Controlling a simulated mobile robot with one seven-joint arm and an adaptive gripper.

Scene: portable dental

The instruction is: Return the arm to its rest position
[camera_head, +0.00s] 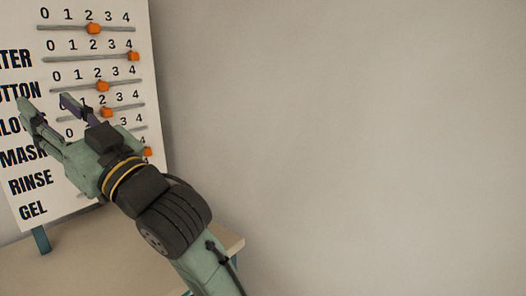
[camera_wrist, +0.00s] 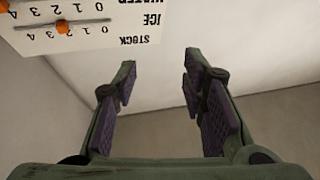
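My gripper (camera_head: 47,100) is raised in front of a white board at the left of the head view, with its two fingers spread apart. Nothing is between them. In the wrist view, the fingers (camera_wrist: 158,88) are also wide apart, with purple pads and a bare wall and a grey surface behind them. My green and black arm reaches up from the bottom of the head view and hides part of the board. I cannot tell how far the fingertips are from the board.
The white board (camera_head: 30,180) carries number scales with orange sliders (camera_head: 94,29) and word labels. It also shows upside down in the wrist view (camera_wrist: 90,42). A beige tabletop (camera_head: 90,262) lies below. The wall at right is bare, with free room before it.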

